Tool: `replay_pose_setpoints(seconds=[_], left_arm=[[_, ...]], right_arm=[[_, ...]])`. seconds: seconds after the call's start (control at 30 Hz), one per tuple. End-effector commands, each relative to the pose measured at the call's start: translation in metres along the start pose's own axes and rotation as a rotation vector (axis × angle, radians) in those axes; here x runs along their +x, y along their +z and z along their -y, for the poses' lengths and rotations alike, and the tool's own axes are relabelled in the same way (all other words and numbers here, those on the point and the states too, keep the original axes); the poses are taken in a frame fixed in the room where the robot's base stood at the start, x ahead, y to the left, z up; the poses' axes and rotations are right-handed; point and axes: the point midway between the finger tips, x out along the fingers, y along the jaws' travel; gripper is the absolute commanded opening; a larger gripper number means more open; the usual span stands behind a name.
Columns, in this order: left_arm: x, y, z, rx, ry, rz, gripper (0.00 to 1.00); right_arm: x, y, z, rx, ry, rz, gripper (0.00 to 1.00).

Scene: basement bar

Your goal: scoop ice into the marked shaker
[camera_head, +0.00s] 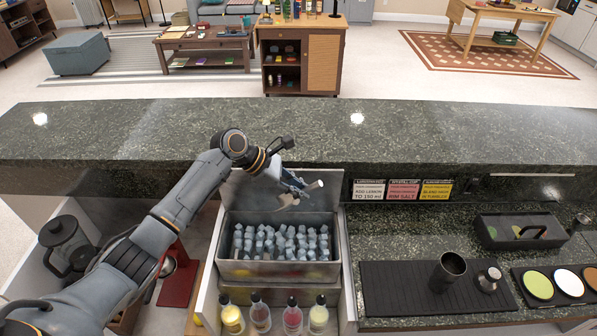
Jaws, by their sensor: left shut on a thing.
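My left gripper (289,179) is shut on a metal scoop (287,200) and holds it above the back part of the ice bin (280,269). The scoop is small in the picture, and I cannot tell whether ice lies in it. The open metal bin holds many pale ice cubes (281,243). A dark metal shaker cup (447,271) stands on the black ribbed mat (385,288) to the right of the bin. I cannot make out a mark on it. My right gripper is not in view.
Several bottles (261,316) stand in front of the bin. A small metal piece (488,279) stands beside the shaker. A dark caddy (520,231) and a tray with coloured discs (539,285) are to the right. The raised granite bar top (400,135) is clear behind.

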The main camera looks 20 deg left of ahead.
Motion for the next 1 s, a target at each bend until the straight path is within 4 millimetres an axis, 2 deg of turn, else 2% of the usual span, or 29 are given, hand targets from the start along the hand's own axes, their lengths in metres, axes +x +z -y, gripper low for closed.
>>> replay_pose_setpoints(seconds=[0.03, 0.17, 0.47, 0.67, 1.0], left_arm=[[0.001, 0.000, -0.003, -0.049, 0.035, 0.020, 0.00], [0.008, -0.009, -0.009, -0.117, 0.105, 0.048, 0.00], [0.026, -0.028, -0.008, -0.133, 0.124, 0.053, 0.00], [0.043, -0.043, -0.004, -0.129, 0.125, 0.054, 0.00], [0.064, -0.063, 0.000, -0.128, 0.124, 0.053, 0.00]], right_arm=[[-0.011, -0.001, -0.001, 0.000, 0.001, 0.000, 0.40], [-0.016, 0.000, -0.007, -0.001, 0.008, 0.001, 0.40], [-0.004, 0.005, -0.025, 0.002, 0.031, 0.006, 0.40], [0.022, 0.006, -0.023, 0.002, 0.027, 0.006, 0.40], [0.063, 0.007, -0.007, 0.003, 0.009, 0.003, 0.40]])
